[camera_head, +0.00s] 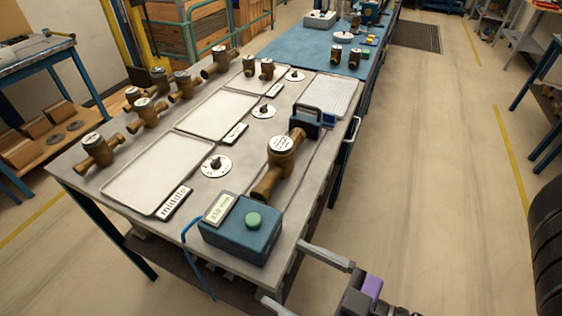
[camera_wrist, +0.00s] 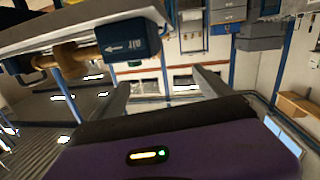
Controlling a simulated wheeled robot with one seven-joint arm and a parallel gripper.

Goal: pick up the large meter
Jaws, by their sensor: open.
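A large brass meter (camera_head: 284,165) with a white round dial stands near the table's right edge in the head view, between a teal box (camera_head: 240,240) with a display and green button and a blue block (camera_head: 307,120) behind. Whether it touches them is unclear. My gripper (camera_head: 282,272) is open and empty at the near right corner, off the table edge and apart from the meter. In the wrist view its two fingers (camera_wrist: 162,88) are spread with nothing between them. A brass part (camera_wrist: 68,58) beside a dark blue block (camera_wrist: 130,42) shows at upper left there.
Several smaller brass meters (camera_head: 97,150) line the table's left side. Pale trays (camera_head: 145,178), one by a "middle" label (camera_head: 174,201), and round white discs with dark knobs (camera_head: 216,165) fill the middle. A blue mat (camera_head: 300,45) lies farther back.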

